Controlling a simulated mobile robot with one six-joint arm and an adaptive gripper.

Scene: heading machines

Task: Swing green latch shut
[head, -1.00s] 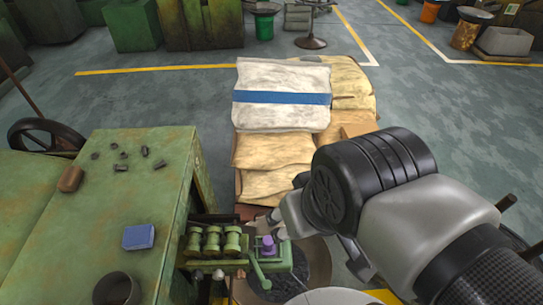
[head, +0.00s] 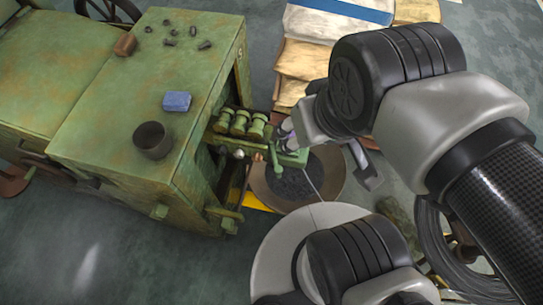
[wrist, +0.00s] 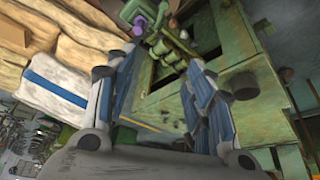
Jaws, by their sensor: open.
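The green latch (head: 275,158) is a thin curved lever on the green bracket at the machine's right side in the head view. In the wrist view the green latch (wrist: 143,12) shows at the top, next to a purple knob (wrist: 138,27). My gripper (head: 287,127) is at the bracket's outer end in the head view, partly hidden by my wrist. In the wrist view my gripper (wrist: 152,66) has its two blue-sided fingers wide apart, with nothing between them. Whether a finger touches the latch cannot be told.
Three green rollers (head: 239,122) sit on the bracket beside the latch. A round bin (head: 332,180) of dark pieces stands below. The green machine (head: 90,115) carries a blue block (head: 177,101) and a dark cup (head: 153,140). Stacked sacks (head: 303,60) lie behind.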

